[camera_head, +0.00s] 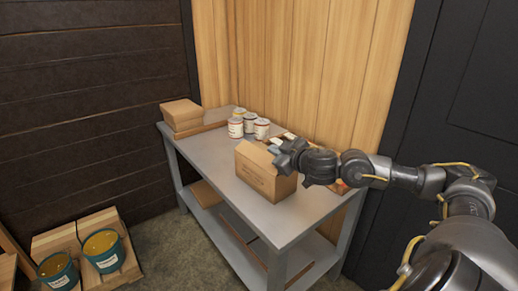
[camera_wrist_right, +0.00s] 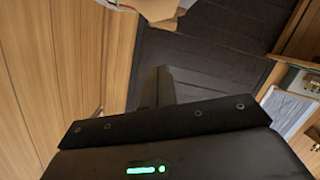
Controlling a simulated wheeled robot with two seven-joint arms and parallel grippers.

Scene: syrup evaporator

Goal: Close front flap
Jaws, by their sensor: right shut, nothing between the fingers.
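A brown cardboard box (camera_head: 264,178) stands on the grey metal table (camera_head: 218,176), near its right half. Its top shows a light flap (camera_head: 257,153) along the left part; whether that is the front flap, and how far it is open, is unclear. My right gripper (camera_head: 283,151) is at the box's upper right edge and hides part of its top. It is shut and empty. In the right wrist view, a bit of cardboard (camera_wrist_right: 150,8) shows at the top edge. My left gripper is not in view.
Several cans (camera_head: 249,123) stand behind the box. Another closed box (camera_head: 181,114) sits at the table's far left corner. A wooden wall (camera_head: 290,65) rises behind the table. Two buckets (camera_head: 103,250) stand on wood at lower left.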

